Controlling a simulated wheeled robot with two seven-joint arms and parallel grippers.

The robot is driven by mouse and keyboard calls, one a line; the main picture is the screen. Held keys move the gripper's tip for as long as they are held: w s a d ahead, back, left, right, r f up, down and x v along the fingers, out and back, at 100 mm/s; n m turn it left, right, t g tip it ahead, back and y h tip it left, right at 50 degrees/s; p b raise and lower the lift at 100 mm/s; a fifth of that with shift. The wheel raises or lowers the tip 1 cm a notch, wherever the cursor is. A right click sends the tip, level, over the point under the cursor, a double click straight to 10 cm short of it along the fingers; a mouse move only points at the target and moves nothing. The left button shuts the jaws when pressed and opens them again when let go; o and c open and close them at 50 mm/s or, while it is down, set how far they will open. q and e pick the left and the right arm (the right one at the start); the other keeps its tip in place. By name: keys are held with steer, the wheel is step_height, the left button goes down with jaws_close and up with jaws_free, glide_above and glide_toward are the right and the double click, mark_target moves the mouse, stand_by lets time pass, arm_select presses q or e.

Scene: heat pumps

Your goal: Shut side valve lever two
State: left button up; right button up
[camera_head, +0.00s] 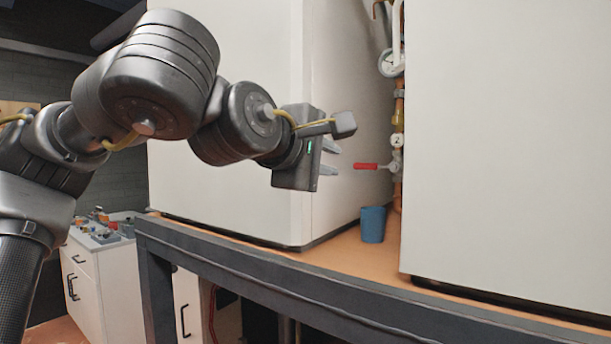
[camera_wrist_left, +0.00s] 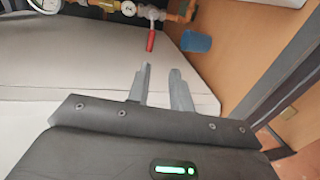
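A red valve lever (camera_head: 367,166) sticks out to the left from a valve on the copper pipe between the two white cabinets. It also shows in the left wrist view (camera_wrist_left: 151,40), just beyond the fingertips. My left gripper (camera_head: 333,160) is to the left of the lever and points toward it, with a gap between. In the left wrist view its two fingers (camera_wrist_left: 160,72) are apart with nothing between them. My right gripper is not in view.
A white cabinet (camera_head: 225,140) stands behind my left arm and another (camera_head: 510,140) stands at the right. A blue cup (camera_head: 373,225) is on the wooden top below the lever. Gauges (camera_head: 391,63) and pipes fill the narrow gap. A grey frame edge (camera_head: 250,267) runs along the front.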

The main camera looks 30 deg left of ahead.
arm_select(q)
steer(key=f+b+v, duration=0.1)
steer(key=v, duration=0.5)
steer(key=shift+b, duration=0.35)
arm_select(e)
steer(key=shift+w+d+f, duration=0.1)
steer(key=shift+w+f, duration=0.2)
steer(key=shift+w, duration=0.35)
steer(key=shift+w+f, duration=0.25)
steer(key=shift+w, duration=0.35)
arm_select(q)
steer(key=shift+d, duration=0.1)
steer(key=shift+s+f, duration=0.1)
steer(key=shift+s, duration=0.05)
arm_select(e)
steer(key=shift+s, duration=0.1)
